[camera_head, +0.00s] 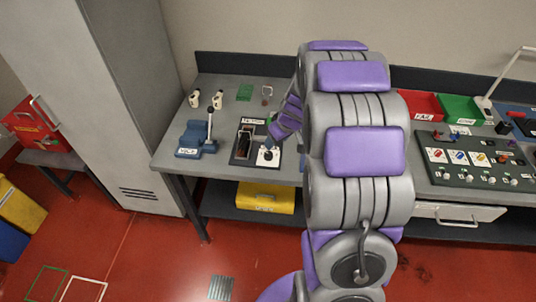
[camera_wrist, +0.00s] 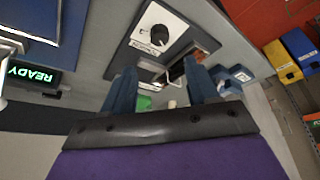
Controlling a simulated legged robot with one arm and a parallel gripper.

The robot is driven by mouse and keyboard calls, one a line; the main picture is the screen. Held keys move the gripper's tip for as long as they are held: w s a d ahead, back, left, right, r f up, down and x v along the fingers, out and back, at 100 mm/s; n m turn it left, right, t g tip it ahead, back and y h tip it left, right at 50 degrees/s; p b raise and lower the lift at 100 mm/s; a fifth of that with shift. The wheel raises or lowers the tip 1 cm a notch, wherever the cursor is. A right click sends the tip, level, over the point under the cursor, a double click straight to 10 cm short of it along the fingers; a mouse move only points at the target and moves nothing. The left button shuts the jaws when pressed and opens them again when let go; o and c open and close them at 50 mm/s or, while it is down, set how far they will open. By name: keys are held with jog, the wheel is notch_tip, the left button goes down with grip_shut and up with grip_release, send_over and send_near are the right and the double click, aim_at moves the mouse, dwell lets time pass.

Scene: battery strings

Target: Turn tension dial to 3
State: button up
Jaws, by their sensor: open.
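The tension dial (camera_wrist: 155,40) is a round black knob on a white plate (camera_wrist: 177,24) at the top middle of the wrist view. The plate's lettering is upside down there, and I cannot read the dial's setting. In the head view the dial (camera_head: 268,155) is small, on the white plate at the front right of a dark panel (camera_head: 240,158). My gripper's two blue fingers (camera_wrist: 161,86) are open and empty in the wrist view, apart from the knob. In the head view my gripper (camera_head: 277,131) is partly hidden, close behind the dial.
A blue lever device (camera_head: 195,140) stands left of the panel on the grey bench (camera_head: 165,157). White bottles and a green block (camera_head: 244,92) are behind. A control board (camera_head: 478,160) and red and green trays are at right. A READY display (camera_wrist: 33,75) shows in the wrist view.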

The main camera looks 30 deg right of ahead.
jog(key=b, duration=0.1)
send_over(268, 153)
jog(key=s+d, duration=0.1)
jog(key=s, duration=0.2)
notch_tip(268, 153, down, 5)
jog(key=shift+d+f, duration=0.15)
jog(key=shift+f, duration=0.05)
jog(key=f, duration=0.1)
jog(key=w+a+f, duration=0.1)
jog(key=f, duration=0.1)
jog(key=w+f+b, duration=0.1)
jog(key=shift+a+f, duration=0.35)
jog(key=shift+w+d+f, duration=0.1)
jog(key=shift+w+f, duration=0.05)
jog(key=shift+d, duration=0.4)
jog(key=shift+a, duration=0.3)
jog(key=c, duration=1)
